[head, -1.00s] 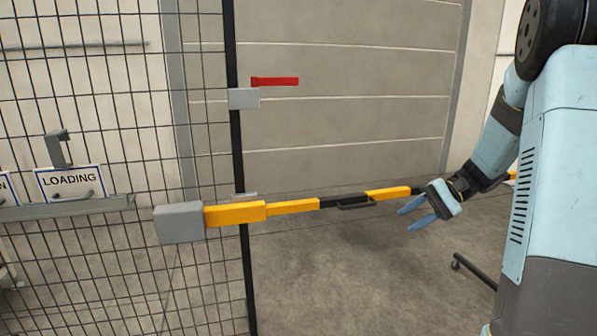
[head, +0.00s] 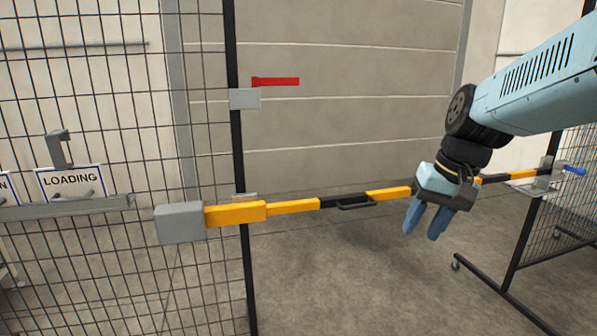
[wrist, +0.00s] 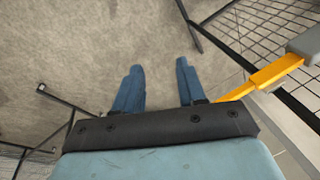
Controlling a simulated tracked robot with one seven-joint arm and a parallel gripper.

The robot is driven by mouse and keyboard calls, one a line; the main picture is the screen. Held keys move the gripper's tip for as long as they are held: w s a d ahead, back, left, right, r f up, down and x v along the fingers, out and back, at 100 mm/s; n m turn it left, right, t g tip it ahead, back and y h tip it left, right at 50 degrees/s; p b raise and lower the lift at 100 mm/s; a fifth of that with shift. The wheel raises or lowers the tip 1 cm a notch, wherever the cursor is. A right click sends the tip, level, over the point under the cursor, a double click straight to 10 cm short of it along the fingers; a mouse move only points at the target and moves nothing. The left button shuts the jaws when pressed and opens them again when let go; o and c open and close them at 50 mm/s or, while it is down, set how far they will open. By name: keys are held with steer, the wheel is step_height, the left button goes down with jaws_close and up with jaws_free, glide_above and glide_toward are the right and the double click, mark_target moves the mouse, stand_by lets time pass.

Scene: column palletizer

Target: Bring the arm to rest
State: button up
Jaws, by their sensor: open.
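My gripper (head: 427,218) is at the right in the head view, with its two blue fingers apart and pointing down. It is empty. It overlaps the yellow and black barrier bar (head: 292,206) in that view and hides a stretch of it; I cannot tell whether they touch. In the wrist view my gripper (wrist: 158,85) has its fingers spread over bare floor, and part of the yellow bar (wrist: 275,72) shows to their right.
The bar spans the gap between a mesh fence (head: 110,120) at left and another mesh panel (head: 565,215) at right. A grey bracket (head: 180,223) holds its left end. A loading sign (head: 70,181) hangs at left. The concrete floor (head: 350,285) below the bar is clear.

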steer(key=s+r+n+t+h, duration=0.1)
steer(key=s+r+t+h, duration=0.1)
steer(key=s+t, duration=0.2)
steer(key=shift+s+d+r+n, duration=0.15)
steer(key=shift+s+d+n, duration=0.15)
steer(key=shift+s, duration=0.8)
